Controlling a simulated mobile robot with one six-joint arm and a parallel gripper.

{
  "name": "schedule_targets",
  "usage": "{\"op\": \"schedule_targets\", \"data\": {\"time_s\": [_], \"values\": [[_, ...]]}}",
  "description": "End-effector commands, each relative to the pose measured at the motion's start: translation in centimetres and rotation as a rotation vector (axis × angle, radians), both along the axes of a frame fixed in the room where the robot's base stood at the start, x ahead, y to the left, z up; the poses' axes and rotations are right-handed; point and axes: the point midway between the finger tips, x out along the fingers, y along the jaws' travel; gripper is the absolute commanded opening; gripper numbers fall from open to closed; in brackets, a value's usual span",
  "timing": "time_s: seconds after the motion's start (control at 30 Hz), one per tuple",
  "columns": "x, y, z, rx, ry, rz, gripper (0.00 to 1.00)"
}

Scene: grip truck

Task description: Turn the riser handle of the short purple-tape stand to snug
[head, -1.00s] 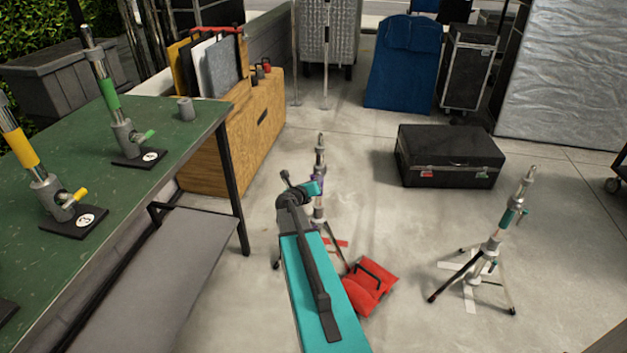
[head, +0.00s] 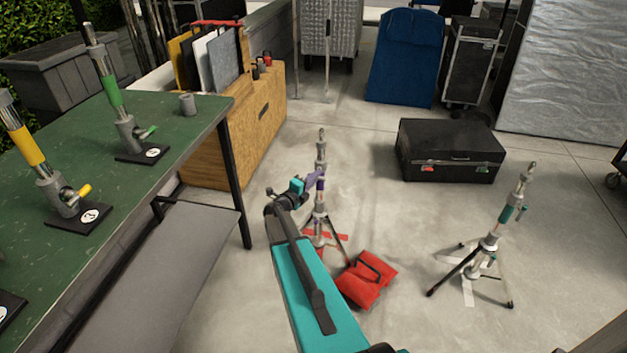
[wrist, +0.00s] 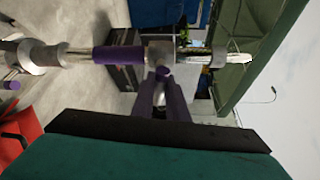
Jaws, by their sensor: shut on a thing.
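The short purple-tape stand (head: 321,156) stands upright on the floor in the middle of the head view, with a purple band around its column. In the wrist view its column (wrist: 118,55) lies sideways across the top, with the purple tape left of a grey collar (wrist: 160,53). The riser handle (wrist: 163,73) is a small purple knob below that collar. In the head view my gripper (head: 313,177) reaches the column from the left; the handle itself is too small to tell there.
A red sandbag (head: 366,280) lies by the stand's legs. A teal-tape stand (head: 506,215) is at right. A green table (head: 170,115) with several short posts is at left. A black case (head: 450,150) lies behind.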

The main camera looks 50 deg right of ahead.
Motion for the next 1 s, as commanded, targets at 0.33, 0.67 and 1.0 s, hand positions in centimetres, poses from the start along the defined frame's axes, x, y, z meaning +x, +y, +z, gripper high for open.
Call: {"op": "schedule_targets", "data": {"time_s": [0.33,0.67,1.0], "values": [[-0.30,-0.11,-0.44,-0.075,0.127,-0.008,0.00],[-0.33,-0.09,-0.41,-0.083,0.142,-0.008,0.00],[-0.19,-0.04,-0.31,-0.085,0.141,-0.005,0.32]]}}
